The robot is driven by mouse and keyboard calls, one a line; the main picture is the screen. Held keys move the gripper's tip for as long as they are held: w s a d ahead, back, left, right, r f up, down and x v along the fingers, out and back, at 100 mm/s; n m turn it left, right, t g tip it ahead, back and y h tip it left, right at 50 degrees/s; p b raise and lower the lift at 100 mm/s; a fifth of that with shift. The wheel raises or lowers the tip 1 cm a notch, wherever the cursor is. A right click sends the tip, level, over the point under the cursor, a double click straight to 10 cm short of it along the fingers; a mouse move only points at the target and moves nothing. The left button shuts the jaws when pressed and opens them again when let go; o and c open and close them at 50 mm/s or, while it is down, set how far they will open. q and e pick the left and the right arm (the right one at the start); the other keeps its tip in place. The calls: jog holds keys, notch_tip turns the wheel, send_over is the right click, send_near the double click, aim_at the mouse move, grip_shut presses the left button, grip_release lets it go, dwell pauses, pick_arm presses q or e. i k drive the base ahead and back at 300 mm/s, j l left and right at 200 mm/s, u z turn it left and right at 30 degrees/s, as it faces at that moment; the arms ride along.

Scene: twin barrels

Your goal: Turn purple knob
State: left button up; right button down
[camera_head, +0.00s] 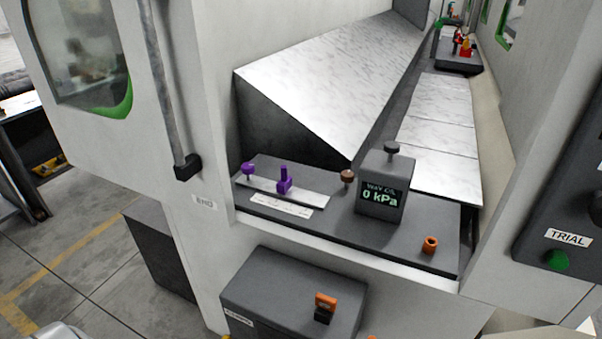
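A small round purple knob (248,170) stands on a short stem at the left end of a light metal plate (312,199). The plate lies on a dark grey panel (420,262) in the machine's recess. A second purple part (284,182), an upright post on a block, stands on the plate to the right of the knob. Neither gripper can be made out in the head view. Nothing is seen touching the purple parts.
A brown knob (347,177), a grey gauge box (383,190) reading 0 kPa and an orange ring-shaped part (430,244) stand right of the plate. A grey box (290,295) with an orange switch (325,305) sits below. A vertical handle bar (165,90) is at the left.

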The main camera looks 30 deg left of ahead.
aim_at(247, 168)
jog(key=u, duration=1.35)
jog(key=i+j, duration=0.3)
jog(key=i+j+u, duration=0.2)
jog(key=i+j, duration=0.3)
jog(key=k+j+u, duration=0.2)
jog(key=k+j, duration=0.15)
jog(key=k+l+z, duration=0.15)
jog(key=z, duration=0.15)
jog(key=k+l+z, duration=0.15)
jog(key=l+z, duration=0.15)
jog(key=i+l, duration=0.2)
jog(key=i, duration=0.2)
jog(key=j+u, duration=0.05)
